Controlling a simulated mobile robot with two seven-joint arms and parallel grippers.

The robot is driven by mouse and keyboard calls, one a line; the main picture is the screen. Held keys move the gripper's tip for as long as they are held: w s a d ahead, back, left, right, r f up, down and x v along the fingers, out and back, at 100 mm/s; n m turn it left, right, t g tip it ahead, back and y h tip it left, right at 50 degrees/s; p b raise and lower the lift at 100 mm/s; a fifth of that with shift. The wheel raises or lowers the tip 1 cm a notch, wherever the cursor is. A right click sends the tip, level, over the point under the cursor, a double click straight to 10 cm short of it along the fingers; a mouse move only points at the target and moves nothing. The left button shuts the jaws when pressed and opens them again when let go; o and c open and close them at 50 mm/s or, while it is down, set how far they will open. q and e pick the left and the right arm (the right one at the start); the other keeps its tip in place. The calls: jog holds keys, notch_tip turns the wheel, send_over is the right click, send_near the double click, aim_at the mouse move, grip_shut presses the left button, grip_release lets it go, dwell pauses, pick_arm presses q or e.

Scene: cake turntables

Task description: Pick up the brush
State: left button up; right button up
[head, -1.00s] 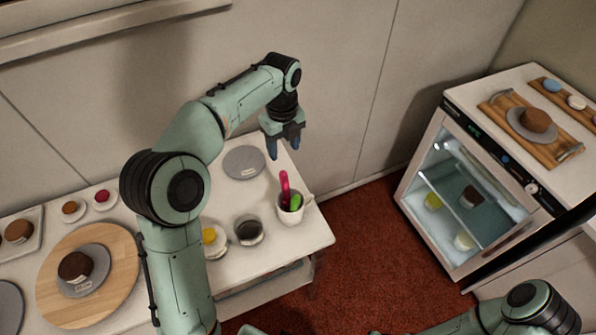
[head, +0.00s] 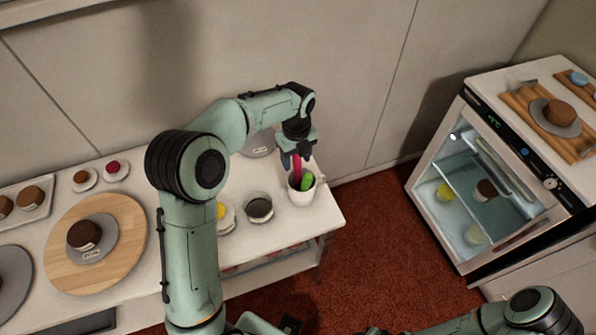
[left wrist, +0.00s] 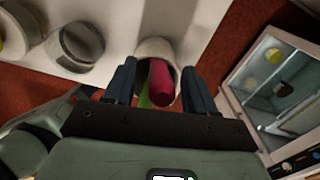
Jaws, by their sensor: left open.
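A white cup (head: 301,197) stands near the right end of the table. It holds a tool with a magenta handle (head: 296,172) and one with a green handle (head: 307,182). Their working ends are hidden in the cup, so I cannot tell which is the brush. My left gripper (head: 298,157) is open just above the cup, around the upper magenta handle. In the left wrist view the magenta handle (left wrist: 161,84) lies between the open fingers, nearer the right one, with the green handle (left wrist: 144,99) beside it. My right gripper is not in view.
A dark-filled bowl (head: 259,208) and a yellow-filled one (head: 223,214) stand left of the cup. A grey disc (head: 258,145) lies behind. A wooden board (head: 62,262) with a cake is further left. A glass-door cabinet (head: 470,190) stands across the red floor.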

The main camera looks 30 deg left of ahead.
pick_arm(q)
jog(key=shift+f, duration=0.25)
grip_shut()
jog(key=shift+r, duration=0.1)
